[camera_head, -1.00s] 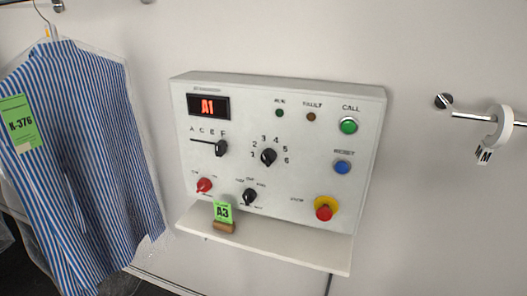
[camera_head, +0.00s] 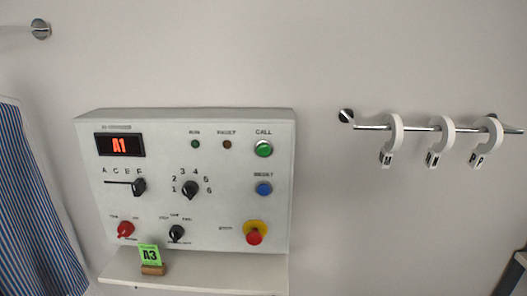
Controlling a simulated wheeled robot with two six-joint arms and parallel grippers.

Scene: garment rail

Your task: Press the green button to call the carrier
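The green button (camera_head: 263,149) sits at the upper right of the white control panel (camera_head: 225,228), under the label CALL. The panel's display (camera_head: 120,145) reads A1 in red. A blue button (camera_head: 264,189) is below the green one, and a red stop knob on a yellow base (camera_head: 254,234) is lower still. Black selector knobs (camera_head: 190,189) and a red knob (camera_head: 125,229) fill the rest of the panel. Neither of my grippers shows in the head view.
A striped shirt (camera_head: 32,205) hangs at the left. At the right, a rail (camera_head: 415,128) carries three white lettered rings (camera_head: 440,138). The wall between is clear.

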